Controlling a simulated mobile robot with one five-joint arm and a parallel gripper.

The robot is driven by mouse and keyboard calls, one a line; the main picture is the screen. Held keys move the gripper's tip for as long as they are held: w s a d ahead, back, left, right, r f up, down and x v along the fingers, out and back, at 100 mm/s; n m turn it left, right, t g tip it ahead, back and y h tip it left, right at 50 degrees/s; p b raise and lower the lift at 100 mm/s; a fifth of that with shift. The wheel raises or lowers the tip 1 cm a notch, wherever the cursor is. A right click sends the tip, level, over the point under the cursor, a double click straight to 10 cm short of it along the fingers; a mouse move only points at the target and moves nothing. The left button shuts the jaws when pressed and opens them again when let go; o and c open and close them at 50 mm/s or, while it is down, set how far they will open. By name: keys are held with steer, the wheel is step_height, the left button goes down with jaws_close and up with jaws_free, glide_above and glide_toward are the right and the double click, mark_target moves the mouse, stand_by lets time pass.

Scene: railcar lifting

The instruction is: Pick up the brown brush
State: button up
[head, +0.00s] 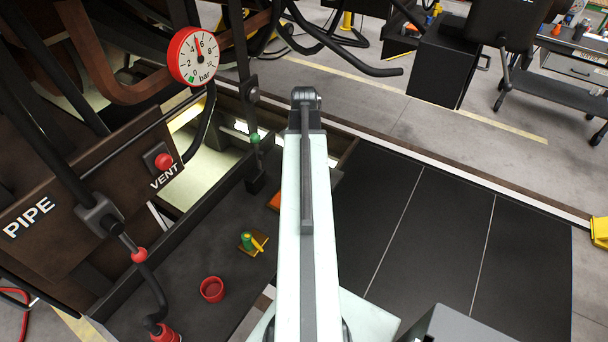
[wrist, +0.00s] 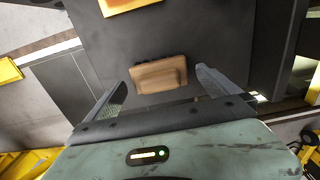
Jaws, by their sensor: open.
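The brown brush (wrist: 158,74) shows in the wrist view as a wooden block with a dark bristle edge, lying on a dark surface. My gripper (wrist: 157,80) is open, with one finger to the left of the brush and one to the right. The brush appears between the fingers, with a gap on each side. I cannot tell how far above it the fingers are. In the head view, my pale arm stands across the middle, and neither the brush nor my gripper can be made out.
An orange item (wrist: 125,5) lies beyond the brush. In the head view, a red cap (head: 212,289) and a green-and-yellow item (head: 248,240) lie on the dark floor. A pressure gauge (head: 194,56) and vent panel (head: 120,190) stand left. Dark panels (head: 430,250) at right are clear.

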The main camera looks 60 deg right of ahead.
step_height(320, 180, down, 2)
steer(key=shift+f+b, duration=0.15)
steer(key=shift+b, duration=0.3)
steer(key=c, duration=1.4)
steer(key=shift+r+p, duration=0.3)
step_height(320, 180, up, 10)
steer(key=p, duration=1)
steer(key=shift+f, duration=0.15)
